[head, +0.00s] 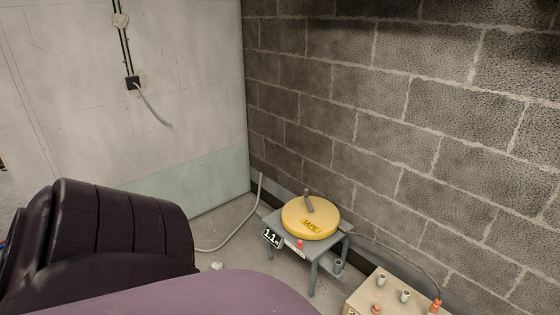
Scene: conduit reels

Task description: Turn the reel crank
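A round yellow reel (322,225) lies flat on top of a small grey metal stand (314,271) in the corner by the block wall. A short dark grey crank (309,202) stands up from the middle of the reel's top. Dark lettering shows on the reel's front side. A black tag with white figures (271,237) and a small red part (300,244) are at the stand's front edge. Neither of my grippers is in the head view, so nothing is seen touching the crank.
A beige box (388,292) with grey and orange fittings stands at the lower right, close to the stand. A pale conduit (236,231) curves over the floor left of the stand. A dark cable runs along the block wall (400,110). My own dark and purple body parts fill the lower left.

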